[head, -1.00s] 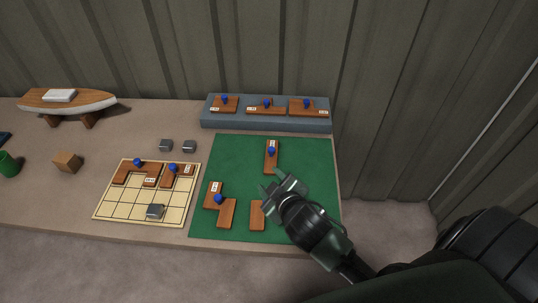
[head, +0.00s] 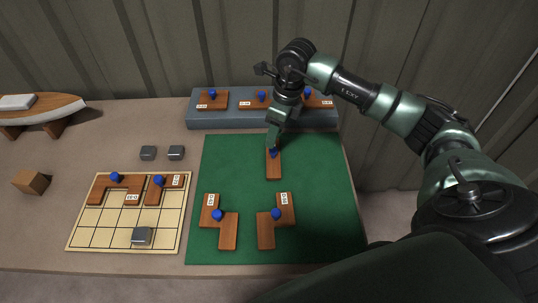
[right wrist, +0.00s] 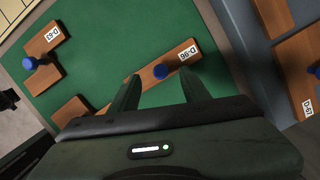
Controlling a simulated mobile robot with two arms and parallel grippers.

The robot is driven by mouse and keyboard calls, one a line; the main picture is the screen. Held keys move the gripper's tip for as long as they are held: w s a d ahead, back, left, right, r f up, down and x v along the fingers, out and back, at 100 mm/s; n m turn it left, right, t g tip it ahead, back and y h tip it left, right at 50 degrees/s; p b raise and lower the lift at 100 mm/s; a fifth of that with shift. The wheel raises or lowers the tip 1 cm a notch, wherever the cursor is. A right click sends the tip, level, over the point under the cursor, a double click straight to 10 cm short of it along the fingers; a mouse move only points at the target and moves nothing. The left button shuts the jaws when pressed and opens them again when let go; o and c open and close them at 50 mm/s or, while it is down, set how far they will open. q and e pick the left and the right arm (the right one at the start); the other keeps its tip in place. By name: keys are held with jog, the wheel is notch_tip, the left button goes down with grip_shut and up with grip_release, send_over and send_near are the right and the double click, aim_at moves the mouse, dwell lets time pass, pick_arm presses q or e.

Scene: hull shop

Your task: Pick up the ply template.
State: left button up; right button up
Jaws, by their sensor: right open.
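Several brown ply templates with blue knobs are in view. One straight ply template (head: 273,168) lies at the far part of the green mat (head: 320,195). My right gripper (head: 273,146) is over its labelled end, near its blue knob. In the right wrist view this template (right wrist: 185,58) bears a label that looks like D-96. My right gripper (right wrist: 160,88) is open there, its fingertips spread to either side of the knob's line, with nothing between them. Part of the template is hidden behind the gripper. My left gripper is not in view.
Two stepped templates (head: 228,228) (head: 266,228) lie nearer on the mat. A grey rack (head: 205,120) with several templates stands close behind. A gridded board (head: 85,232) with templates and a metal block lies left. Metal blocks, a wooden cube (head: 31,181) and a boat model (head: 38,112) stand farther left.

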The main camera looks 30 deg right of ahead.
aim_at(274, 149)
jog(key=f+p, duration=0.1)
jog(key=f, duration=0.2)
jog(key=f+p, duration=0.1)
jog(key=f, duration=0.2)
jog(key=shift+a+f, duration=0.2)
jog(key=shift+f, duration=0.1)
jog(key=shift+w+f, duration=0.1)
jog(key=shift+f, duration=0.3)
jog(key=shift+c, duration=0.4)
grip_shut()
